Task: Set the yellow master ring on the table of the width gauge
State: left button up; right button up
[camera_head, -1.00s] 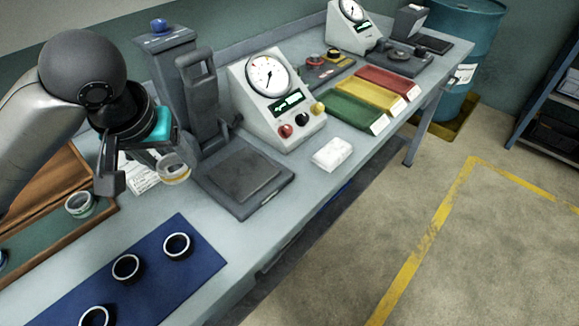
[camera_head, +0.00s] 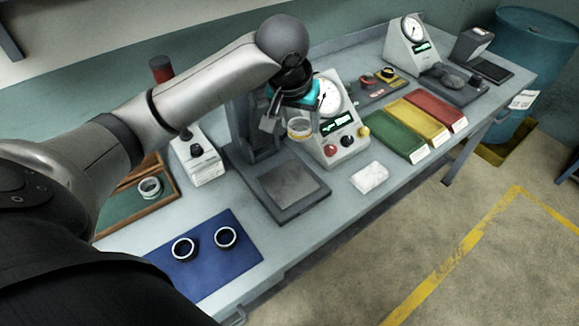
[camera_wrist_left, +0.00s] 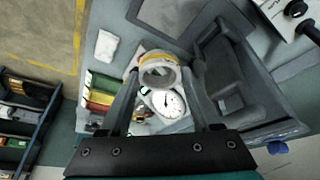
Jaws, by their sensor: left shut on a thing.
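My left gripper (camera_head: 287,121) is shut on the yellow master ring (camera_head: 299,129), a pale metal ring with a yellow band. The ring is in the air near the dial box, above and beyond the flat table. The left wrist view shows the ring (camera_wrist_left: 157,70) between the two fingertips. The near gauge, which I take for the width gauge, has a dark grey upright (camera_head: 241,125) and a flat grey table (camera_head: 292,187) with nothing on it. Its dial box (camera_head: 340,140) stands to the right. My arm hides part of the upright.
A blue mat (camera_head: 205,258) with dark rings lies at front left. A wooden tray (camera_head: 172,192) holds another ring. A white cloth (camera_head: 369,178) lies right of the table. Green, yellow and red bins (camera_head: 422,122) and a second dial gauge (camera_head: 409,45) are farther right.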

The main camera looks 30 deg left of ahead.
pick_arm(q)
jog(key=shift+n+y, duration=0.3)
jog(key=a+f, duration=0.1)
jog(key=f, duration=0.5)
jog(key=a+f, duration=0.1)
jog(key=f, duration=0.5)
jog(key=a+f, duration=0.1)
jog(key=f, duration=0.5)
jog(key=shift+w+f+b, duration=0.15)
jog(key=shift+f+b, duration=0.2)
jog(key=shift+f, duration=0.05)
pick_arm(e)
jog(key=shift+w+r, duration=0.1)
jog(key=shift+r, duration=0.1)
pick_arm(q)
jog(key=shift+f, duration=0.1)
jog(key=o, duration=1.5)
jog(key=shift+c, duration=0.2)
jog(key=p+v, duration=0.2)
jog(key=v, duration=1)
pick_arm(e)
notch_tip(320, 180, up, 2)
jog(key=shift+r, duration=0.2)
